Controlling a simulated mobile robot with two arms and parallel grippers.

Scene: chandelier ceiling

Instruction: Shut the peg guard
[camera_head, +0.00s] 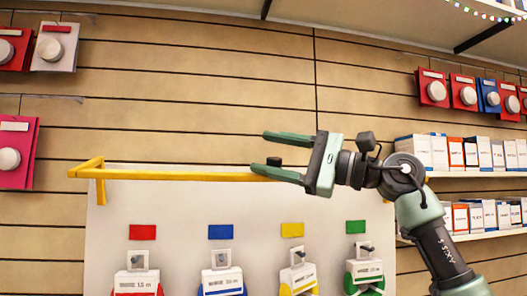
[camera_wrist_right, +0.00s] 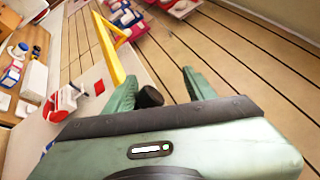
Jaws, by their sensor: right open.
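The peg guard is a yellow bar frame (camera_head: 180,176) across the top of a white board, with its left end bent forward; it also shows in the right wrist view (camera_wrist_right: 110,55). Several pegs with hanging packs are below it, under red, blue, yellow and green labels. My right gripper (camera_head: 262,151) is open at the bar's right part, its fingers pointing left. A dark knob (camera_head: 274,161) lies between its fingers, also in the right wrist view (camera_wrist_right: 150,96). I cannot tell whether the fingers touch it. The bar's right end is partly hidden behind the gripper. My left gripper is not in view.
The white board (camera_head: 180,205) hangs on a slatted wall. Shelves with boxes (camera_head: 470,155) stand at the right, close to my right arm. The wall above the bar is clear.

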